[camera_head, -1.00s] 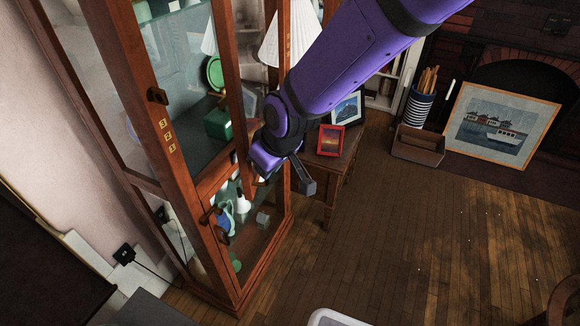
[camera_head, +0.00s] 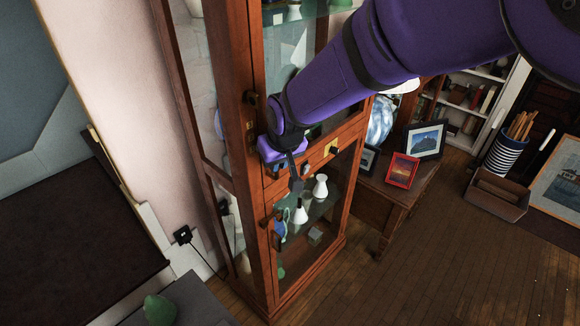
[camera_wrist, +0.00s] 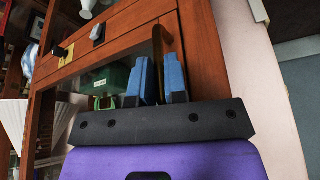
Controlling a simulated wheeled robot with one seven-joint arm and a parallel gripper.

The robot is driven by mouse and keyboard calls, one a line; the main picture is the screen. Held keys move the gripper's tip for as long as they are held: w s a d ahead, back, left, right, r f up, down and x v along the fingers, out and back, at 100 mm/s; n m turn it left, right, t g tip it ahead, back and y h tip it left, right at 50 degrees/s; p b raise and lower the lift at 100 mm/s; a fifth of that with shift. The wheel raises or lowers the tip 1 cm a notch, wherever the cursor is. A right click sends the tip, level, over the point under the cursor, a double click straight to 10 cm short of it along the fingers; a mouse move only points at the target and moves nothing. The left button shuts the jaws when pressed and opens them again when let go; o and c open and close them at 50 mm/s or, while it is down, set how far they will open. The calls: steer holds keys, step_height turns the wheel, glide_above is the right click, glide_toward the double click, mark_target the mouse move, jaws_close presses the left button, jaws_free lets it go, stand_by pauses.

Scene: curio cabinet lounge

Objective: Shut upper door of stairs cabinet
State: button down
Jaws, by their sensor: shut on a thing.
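The tall brown wooden cabinet (camera_head: 240,65) with glass panels stands at the middle of the head view. Its upper door (camera_head: 287,50) lies against the cabinet front or very close to it; my arm covers much of it, so I cannot tell if it is flush. My gripper (camera_head: 281,169) is at the lower left of the upper door.
The lower glass door (camera_head: 310,240) has white vases behind it. A side table (camera_head: 384,205) with framed pictures stands right of the cabinet, beside a brown box (camera_head: 497,193). A dark grey surface (camera_head: 185,295) is at the front left.

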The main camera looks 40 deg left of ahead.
steer(key=shift+w+a+r, duration=0.15)
steer(key=shift+a+r, duration=0.1)
steer(key=shift+a, duration=0.25)
steer(key=c, duration=1.2)
jaws_free()
steer(key=shift+a+f, duration=0.1)
steer(key=shift+a, duration=0.05)
steer(key=shift+s+f, duration=0.1)
steer(key=shift+s, duration=0.1)
steer(key=shift+s+f, duration=0.1)
steer(key=shift+f, duration=0.05)
steer(key=shift+d+r, duration=0.2)
steer(key=shift+r, duration=0.1)
steer(key=v, duration=1)
steer(key=shift+d+r, duration=0.1)
steer(key=shift+d, duration=0.05)
